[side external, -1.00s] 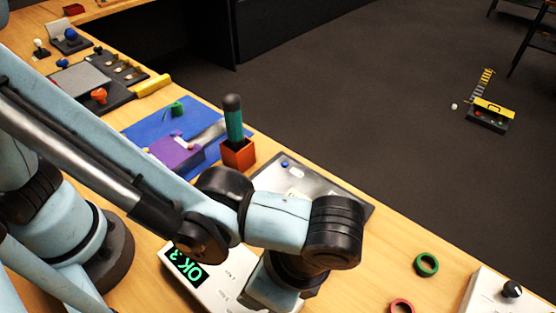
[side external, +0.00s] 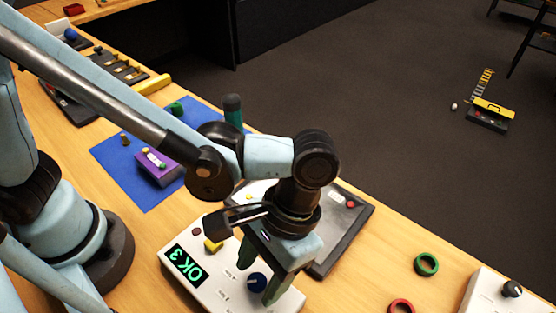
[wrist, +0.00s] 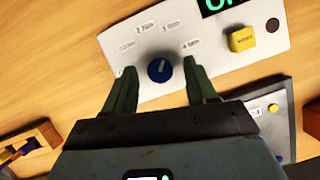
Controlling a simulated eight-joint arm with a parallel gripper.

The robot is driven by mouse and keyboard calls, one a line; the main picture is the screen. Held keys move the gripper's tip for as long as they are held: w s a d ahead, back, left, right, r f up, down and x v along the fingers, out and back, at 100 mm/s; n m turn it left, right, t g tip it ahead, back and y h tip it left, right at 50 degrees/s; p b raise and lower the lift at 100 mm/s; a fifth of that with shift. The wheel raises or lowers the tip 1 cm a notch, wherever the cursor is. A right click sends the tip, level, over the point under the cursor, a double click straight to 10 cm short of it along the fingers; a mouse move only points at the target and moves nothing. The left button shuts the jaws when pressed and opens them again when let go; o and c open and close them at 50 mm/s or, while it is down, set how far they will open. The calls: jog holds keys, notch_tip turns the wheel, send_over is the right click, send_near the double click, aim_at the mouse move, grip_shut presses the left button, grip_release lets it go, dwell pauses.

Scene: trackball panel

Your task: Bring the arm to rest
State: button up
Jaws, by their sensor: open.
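My gripper (side external: 256,284) is open, pointing down over the white panel (side external: 222,284) in the side view. In the wrist view its two green fingers (wrist: 160,68) stand apart with the blue knob (wrist: 160,70) between them. I cannot tell whether they touch it or how far above it they are. The blue knob (side external: 257,282) also shows in the side view. The panel's green display (side external: 188,264) reads "OK 3". A yellow button (wrist: 242,38) sits on the panel. The gripper holds nothing visible.
A dark-framed grey panel (side external: 340,235) lies close behind my gripper. A blue mat (side external: 120,172) with a purple block (side external: 158,168) lies left. A green-handled tool (side external: 233,110) stands partly behind my arm. Green ring (side external: 426,264), red ring (side external: 401,307) and a knobbed white box (side external: 490,295) are right.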

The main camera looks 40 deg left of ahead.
jog(key=n+h, duration=0.1)
jog(key=n, duration=0.1)
jog(key=n+h, duration=0.1)
jog(key=n, duration=0.2)
jog(key=shift+a, duration=0.2)
jog(key=shift+o, duration=0.3)
dwell(0.4)
